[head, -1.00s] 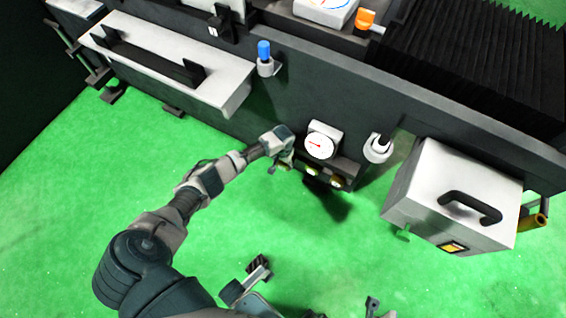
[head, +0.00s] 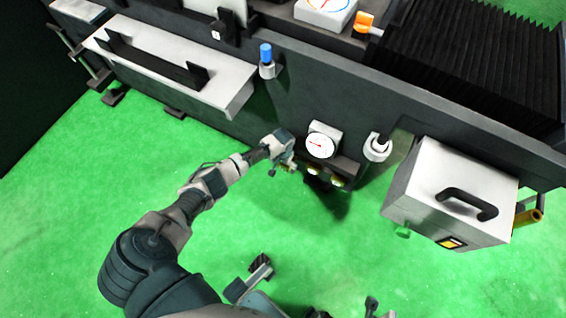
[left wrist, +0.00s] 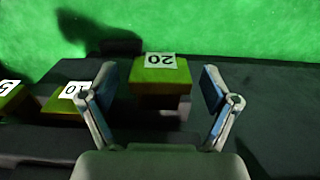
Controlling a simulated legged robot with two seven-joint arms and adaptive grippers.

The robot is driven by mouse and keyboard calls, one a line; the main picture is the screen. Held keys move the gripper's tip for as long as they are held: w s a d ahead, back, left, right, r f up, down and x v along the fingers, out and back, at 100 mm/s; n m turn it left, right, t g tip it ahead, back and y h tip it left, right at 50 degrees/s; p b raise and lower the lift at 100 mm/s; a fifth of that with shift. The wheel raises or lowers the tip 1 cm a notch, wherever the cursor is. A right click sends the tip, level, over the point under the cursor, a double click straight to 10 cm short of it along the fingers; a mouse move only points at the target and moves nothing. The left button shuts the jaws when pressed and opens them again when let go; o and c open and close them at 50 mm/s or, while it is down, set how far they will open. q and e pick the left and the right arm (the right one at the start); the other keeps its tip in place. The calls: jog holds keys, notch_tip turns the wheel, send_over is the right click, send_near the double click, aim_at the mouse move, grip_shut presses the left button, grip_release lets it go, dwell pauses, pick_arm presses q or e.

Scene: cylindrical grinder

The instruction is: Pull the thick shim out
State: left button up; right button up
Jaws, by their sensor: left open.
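In the left wrist view a yellow block-like shim marked 20 (left wrist: 160,75) lies ahead, its label upside down; it is the largest of the marked shims. My left gripper (left wrist: 157,88) is open, with one finger at each side of this shim and a visible gap on both sides. In the head view my left gripper (head: 287,158) is at the left end of the small dark shelf below the dial gauge. Part of what seems to be my right gripper (head: 260,270) shows at the bottom edge; its jaw state is unclear.
Shims marked 10 (left wrist: 72,100) and 5 (left wrist: 10,92) lie to the left in the wrist view. A dial gauge (head: 320,143) is just above the shelf. A grey box with a black handle (head: 450,195) stands to the right. The green floor is clear.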

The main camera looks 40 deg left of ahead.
pick_arm(q)
notch_tip(320, 180, up, 12)
jog(key=shift+f, duration=0.15)
dwell(0.6)
